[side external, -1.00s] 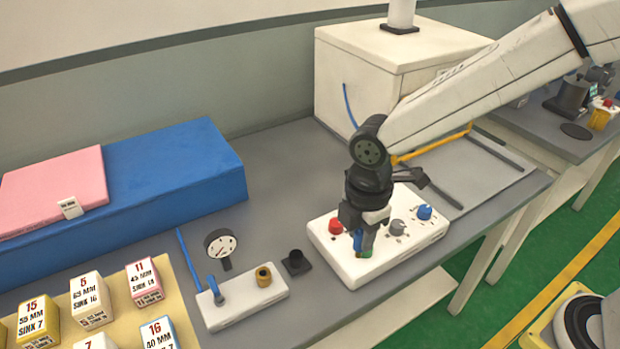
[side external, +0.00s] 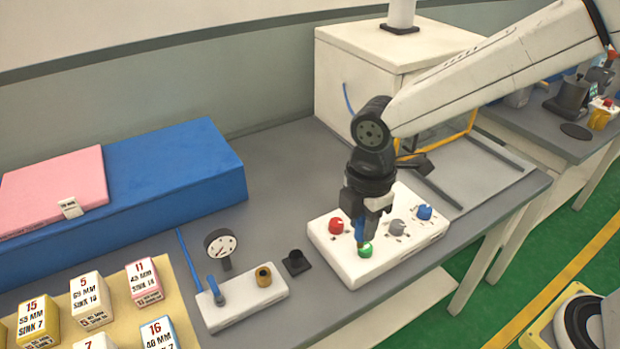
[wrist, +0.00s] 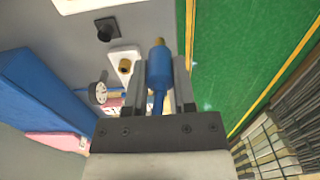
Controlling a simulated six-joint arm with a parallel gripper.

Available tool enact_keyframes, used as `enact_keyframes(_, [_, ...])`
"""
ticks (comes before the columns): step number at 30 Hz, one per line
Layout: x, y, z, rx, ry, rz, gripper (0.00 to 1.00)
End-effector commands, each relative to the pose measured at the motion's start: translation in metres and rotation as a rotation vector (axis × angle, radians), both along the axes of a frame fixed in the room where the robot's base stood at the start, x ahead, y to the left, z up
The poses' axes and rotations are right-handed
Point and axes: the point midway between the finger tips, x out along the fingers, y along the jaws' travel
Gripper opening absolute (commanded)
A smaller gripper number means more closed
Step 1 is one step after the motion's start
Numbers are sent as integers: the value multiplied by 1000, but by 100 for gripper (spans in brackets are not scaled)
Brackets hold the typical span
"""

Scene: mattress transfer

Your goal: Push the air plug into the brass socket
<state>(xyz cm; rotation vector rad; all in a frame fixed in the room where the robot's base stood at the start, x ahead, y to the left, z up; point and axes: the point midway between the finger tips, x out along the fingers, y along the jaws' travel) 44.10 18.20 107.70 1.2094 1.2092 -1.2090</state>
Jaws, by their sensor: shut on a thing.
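My gripper (side external: 361,222) is shut on the blue air plug (side external: 359,233) above the white control box. The plug hangs tip down, just above the green button in the side view. In the wrist view the plug (wrist: 158,68) sits between my two fingers (wrist: 160,84), its brass tip pointing away from the gripper. The brass socket (side external: 264,276) stands upright on a white block, to the left of and apart from the plug. It also shows in the wrist view (wrist: 125,66), left of the plug tip.
The control box (side external: 337,266) carries red, green, grey and blue knobs or buttons. The white block (side external: 242,309) also bears a blue lever (side external: 217,291). A dial gauge (side external: 220,243) and a black holder (side external: 296,262) stand nearby. A blue mattress (side external: 190,165) lies behind; numbered blocks are at left.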

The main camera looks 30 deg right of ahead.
Motion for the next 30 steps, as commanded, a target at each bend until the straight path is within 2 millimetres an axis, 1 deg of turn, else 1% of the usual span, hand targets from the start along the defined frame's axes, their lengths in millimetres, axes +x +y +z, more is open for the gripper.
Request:
enact_keyframes(18, [0, 0, 22, 1, -1, 0, 0])
enact_keyframes(30, [0, 0, 24, 0, 0, 0, 0])
